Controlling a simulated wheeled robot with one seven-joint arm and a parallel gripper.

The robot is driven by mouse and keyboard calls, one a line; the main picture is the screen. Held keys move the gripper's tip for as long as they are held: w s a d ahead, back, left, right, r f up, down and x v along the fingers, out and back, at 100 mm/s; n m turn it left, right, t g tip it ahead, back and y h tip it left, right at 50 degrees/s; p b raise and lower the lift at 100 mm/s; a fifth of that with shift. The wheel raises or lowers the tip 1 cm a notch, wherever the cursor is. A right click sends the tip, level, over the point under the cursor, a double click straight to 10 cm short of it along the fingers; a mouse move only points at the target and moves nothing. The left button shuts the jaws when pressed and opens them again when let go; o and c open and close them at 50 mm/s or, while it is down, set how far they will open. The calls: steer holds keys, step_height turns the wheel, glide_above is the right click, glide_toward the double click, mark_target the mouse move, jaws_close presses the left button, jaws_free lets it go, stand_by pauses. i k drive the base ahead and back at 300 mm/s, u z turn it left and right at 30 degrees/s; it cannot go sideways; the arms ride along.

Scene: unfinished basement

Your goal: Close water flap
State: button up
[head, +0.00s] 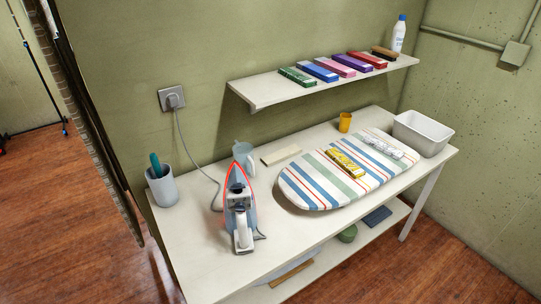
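A steam iron (241,216) stands on the left part of the white table (190,243), in front of the wall. It stands tip up, with a red edge around its pointed sole, and its dark and light-grey parts face me. Its water flap is too small to make out, so I cannot tell whether it is open or shut. A grey cord runs from the iron to a plug in the wall socket (172,98). My gripper is not in view.
A light-blue jug (245,153) stands close behind the iron. A cup (162,187) with a teal item is to the left. A striped ironing board (300,190) with a yellow packet (345,164) lies to the right, near a white bin (423,137). A wall shelf (260,94) hangs above.

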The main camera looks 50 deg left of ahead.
mark_target(238, 185)
steer(key=u, duration=0.5)
steer(key=i, duration=0.95)
steer(key=u, duration=1.4)
steer(key=i, duration=0.45)
steer(key=u, duration=0.35)
